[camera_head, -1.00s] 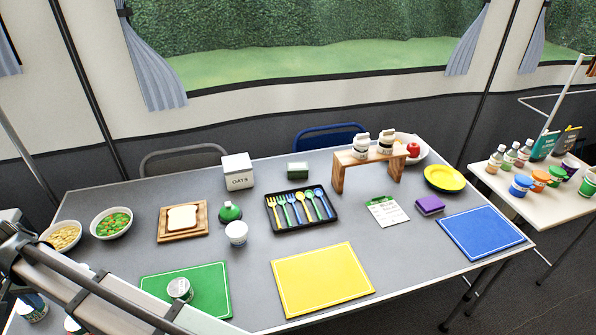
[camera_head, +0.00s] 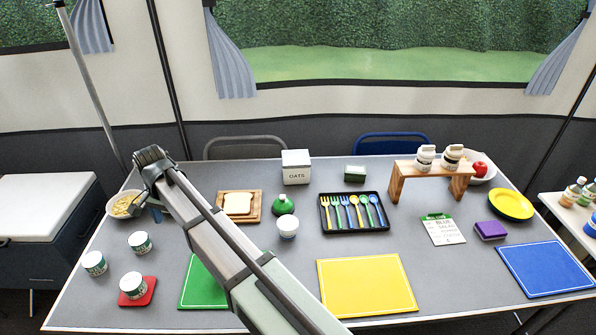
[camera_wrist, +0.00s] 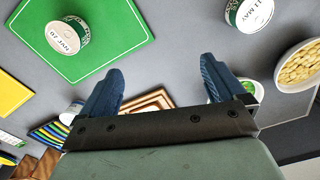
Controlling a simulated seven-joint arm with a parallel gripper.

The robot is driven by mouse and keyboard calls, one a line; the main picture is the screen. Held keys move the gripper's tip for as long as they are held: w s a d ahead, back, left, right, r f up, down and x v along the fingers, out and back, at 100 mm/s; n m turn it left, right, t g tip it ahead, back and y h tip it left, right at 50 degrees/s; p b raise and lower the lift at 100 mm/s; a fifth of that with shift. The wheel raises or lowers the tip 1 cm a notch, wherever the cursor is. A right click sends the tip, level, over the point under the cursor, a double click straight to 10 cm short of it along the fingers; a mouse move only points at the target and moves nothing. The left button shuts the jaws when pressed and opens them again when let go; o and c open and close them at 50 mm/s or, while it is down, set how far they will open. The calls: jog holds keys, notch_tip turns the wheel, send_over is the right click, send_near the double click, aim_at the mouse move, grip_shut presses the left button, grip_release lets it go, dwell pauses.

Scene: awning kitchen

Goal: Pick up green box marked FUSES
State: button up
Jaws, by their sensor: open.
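No box with a readable FUSES mark shows in either view. A small green block (camera_head: 355,173) lies at the back of the grey table, right of the white OATS box; I cannot read any mark on it or tell whether it is the box. My gripper (camera_head: 153,210) is over the left part of the table by the bowl of pale food (camera_head: 124,205), far from the green block. In the wrist view its two blue fingers (camera_wrist: 161,68) are spread apart with nothing between them. My arm hides part of the table behind it.
Several cans (camera_head: 140,242) stand at the front left, one on a red mat (camera_head: 150,288). A wooden stand (camera_head: 396,184) is at right. A white-topped chest (camera_head: 40,200) stands left.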

jog(key=w+d+m, duration=0.2)
jog(key=w+d, duration=0.7)
jog(key=d, duration=0.4)
jog(key=w+d+m, duration=0.3)
jog(key=w+d, duration=0.6)
jog(key=d, duration=0.4)
jog(key=r+m, duration=0.1)
jog(key=m, duration=1.1)
send_over(356, 169)
notch_tip(356, 169, down, 14)
jog(key=shift+a+r, duration=0.1)
jog(key=shift+r, duration=0.15)
jog(key=c, duration=1.1)
jog(key=shift+r, duration=0.15)
